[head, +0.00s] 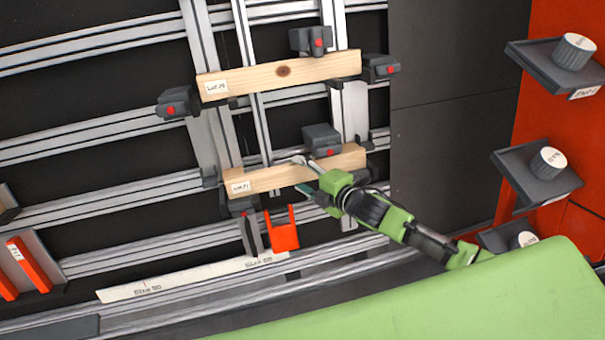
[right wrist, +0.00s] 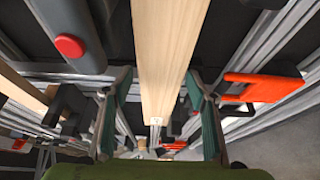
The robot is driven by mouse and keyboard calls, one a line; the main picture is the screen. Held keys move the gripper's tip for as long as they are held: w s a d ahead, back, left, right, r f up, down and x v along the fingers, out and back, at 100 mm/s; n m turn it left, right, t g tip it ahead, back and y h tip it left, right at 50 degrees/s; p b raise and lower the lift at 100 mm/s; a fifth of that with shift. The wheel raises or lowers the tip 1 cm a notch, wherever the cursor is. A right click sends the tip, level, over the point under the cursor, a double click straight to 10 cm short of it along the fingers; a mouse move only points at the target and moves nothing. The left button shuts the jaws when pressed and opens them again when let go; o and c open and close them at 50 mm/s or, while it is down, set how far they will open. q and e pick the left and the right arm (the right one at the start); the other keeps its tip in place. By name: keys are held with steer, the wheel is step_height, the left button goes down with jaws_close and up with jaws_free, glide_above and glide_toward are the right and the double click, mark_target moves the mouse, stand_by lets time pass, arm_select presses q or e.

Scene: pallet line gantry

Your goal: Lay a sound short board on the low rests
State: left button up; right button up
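A short light wooden board (head: 295,174) with a paper label at its left end lies on the lower dark rests. A second board (head: 275,76), with a label and a dark knot, lies higher up between dark clamps with red buttons. My right gripper (head: 309,175) is at the lower board, one finger on each side of it. In the right wrist view the board (right wrist: 165,50) runs between the two open fingers (right wrist: 158,85), with a small gap on the left. Contact on the right side cannot be told. My left gripper is not in view.
A dark clamp block (head: 322,139) stands just above the lower board. An orange-red forked piece (head: 283,230) stands below it, and also shows in the wrist view (right wrist: 262,87). A pale marked strip (head: 190,278) lies along the lower rail. Dark shelves (head: 540,180) with white-topped weights are at right.

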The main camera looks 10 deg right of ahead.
stand_by(0.3)
steer(key=shift+s+d+r, duration=0.15)
steer(key=shift+s+d, duration=0.1)
steer(key=shift+s, duration=0.25)
steer(key=v, duration=1.1)
